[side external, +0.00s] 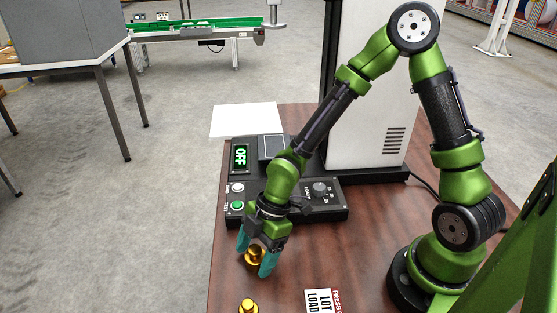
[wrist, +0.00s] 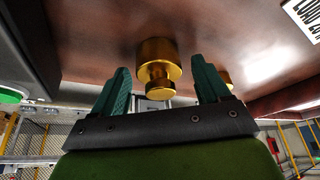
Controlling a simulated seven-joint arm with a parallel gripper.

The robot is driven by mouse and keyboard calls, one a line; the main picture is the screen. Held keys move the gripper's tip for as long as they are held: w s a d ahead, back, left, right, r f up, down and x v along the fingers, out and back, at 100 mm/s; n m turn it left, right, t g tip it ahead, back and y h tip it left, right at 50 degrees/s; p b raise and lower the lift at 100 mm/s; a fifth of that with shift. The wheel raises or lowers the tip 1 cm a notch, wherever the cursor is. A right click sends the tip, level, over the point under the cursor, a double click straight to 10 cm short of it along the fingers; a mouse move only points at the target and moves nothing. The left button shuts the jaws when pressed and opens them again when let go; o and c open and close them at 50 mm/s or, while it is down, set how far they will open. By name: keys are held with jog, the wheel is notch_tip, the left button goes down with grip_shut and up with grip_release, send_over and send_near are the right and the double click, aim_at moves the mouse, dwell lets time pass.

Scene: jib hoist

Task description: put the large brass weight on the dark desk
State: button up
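A brass weight (side external: 254,256) with a knob on top stands on the dark reddish-brown desk (side external: 335,240), between the fingers of my gripper (side external: 257,262). In the wrist view this brass weight (wrist: 157,60) sits between the two teal fingertips (wrist: 160,80), with a visible gap on each side. My gripper is open around it and points down. A second brass weight (side external: 248,306) stands nearer the front edge of the picture; in the wrist view it is mostly hidden behind the right finger (wrist: 224,76). I cannot tell for certain which weight is larger.
A black control box (side external: 325,212) with an OFF display (side external: 240,157), buttons and a knob lies behind my gripper. A tall white cabinet (side external: 365,120) stands behind it. A printed card (side external: 320,302) lies on the desk to the right. Desk between card and box is clear.

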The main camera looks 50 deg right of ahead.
jog(key=shift+r, duration=0.15)
jog(key=s+d+r+m+t+h, duration=0.1)
jog(key=s+d+r+m+t, duration=0.2)
jog(key=d+r+m, duration=0.4)
jog(key=s+d+r+m+t+h, duration=0.1)
jog(key=s+d+r+m+t, duration=0.2)
jog(key=r+m, duration=1)
jog(key=s+d+r, duration=0.2)
jog(key=d+r, duration=0.1)
jog(key=d, duration=0.1)
jog(key=shift+s+d+r+h, duration=0.15)
jog(key=shift+d+h, duration=0.05)
jog(key=shift+h, duration=0.2)
jog(key=shift+c, duration=0.3)
